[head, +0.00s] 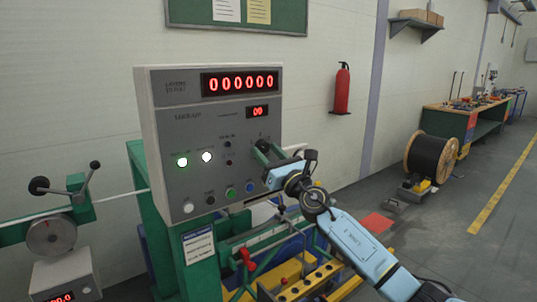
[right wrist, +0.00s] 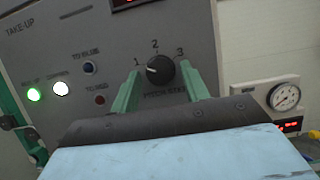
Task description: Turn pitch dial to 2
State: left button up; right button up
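The pitch dial (right wrist: 160,70) is a round black knob on the grey take-up panel (head: 180,130), marked 1, 2 and 3 around its top. Its white pointer mark lies on the left side, towards 1. My right gripper (right wrist: 160,80) is open, with one green finger on each side of the dial. Whether the fingers touch the knob I cannot tell. In the head view my right gripper (head: 264,155) is at the panel's right side and largely hides the dial. My left gripper is not in view.
The panel also bears red number displays (head: 240,83), a lit green lamp (head: 182,162) and a lit white lamp (head: 207,156). A pressure gauge (right wrist: 285,97) stands right of the panel. A fire extinguisher (head: 342,90) hangs on the wall and a cable reel (head: 432,157) stands farther right.

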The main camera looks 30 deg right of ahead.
jog(key=c, duration=0.8)
jog(key=shift+o, duration=0.2)
jog(key=shift+a+r+m+h+p, duration=0.1)
jog(key=shift+r+m+h+p, duration=0.05)
jog(key=shift+m+h+p, duration=0.85)
jog(key=m+h+p, duration=0.1)
jog(key=m, duration=0.1)
jog(key=m+h+p, duration=0.1)
jog(key=m+p, duration=0.1)
jog(key=m, duration=0.1)
jog(key=m+g+h+p, duration=0.1)
jog(key=m+p, duration=0.1)
jog(key=shift+a+r+m, duration=0.15)
jog(key=shift+a+m, duration=0.1)
jog(key=shift+m, duration=0.15)
jog(key=m+g+h+p, duration=0.1)
jog(key=m+h+p, duration=0.1)
jog(key=m+p, duration=0.1)
jog(key=shift+m+p, duration=0.4)
jog(key=shift+m, duration=0.5)
jog(key=shift+a+m+g+p, duration=0.1)
jog(key=shift+m+g+p, duration=0.45)
jog(key=shift+m, duration=0.25)
